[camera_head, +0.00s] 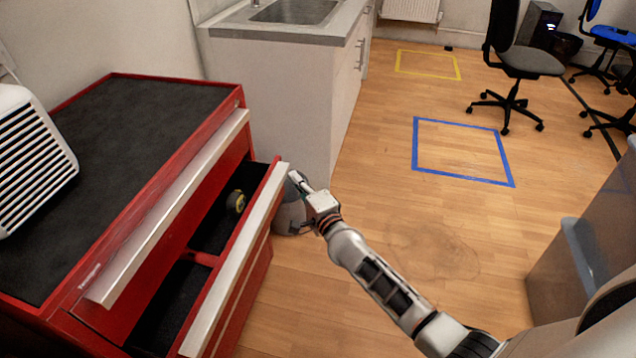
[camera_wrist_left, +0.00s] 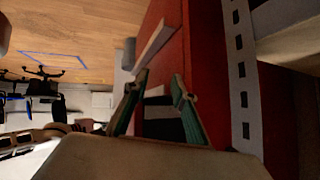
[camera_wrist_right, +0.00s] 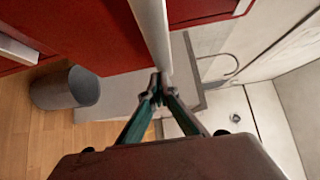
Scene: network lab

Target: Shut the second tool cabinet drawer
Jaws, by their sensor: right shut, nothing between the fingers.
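The red tool cabinet (camera_head: 232,98) stands at the left in the head view. Its second drawer (camera_head: 255,230) is pulled out, with a pale metal handle strip and a black interior holding a small yellow-and-black round item (camera_head: 237,201). The top drawer's handle strip (camera_head: 170,215) is above it. My right gripper (camera_head: 296,181) is shut and empty beside the far end of the second drawer's handle; in the right wrist view its tips (camera_wrist_right: 160,88) are at the strip's end, contact unclear. My left gripper (camera_wrist_left: 161,85) is open, shown only in its wrist view, near the red cabinet (camera_wrist_left: 163,15).
A grey bin (camera_wrist_right: 65,88) stands on the floor behind the right gripper. A sink counter (camera_head: 275,85) is beyond the cabinet. A white slatted box (camera_head: 35,155) sits on the cabinet top. Open wooden floor lies right, with a blue taped square (camera_head: 463,181) and office chairs (camera_head: 530,60).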

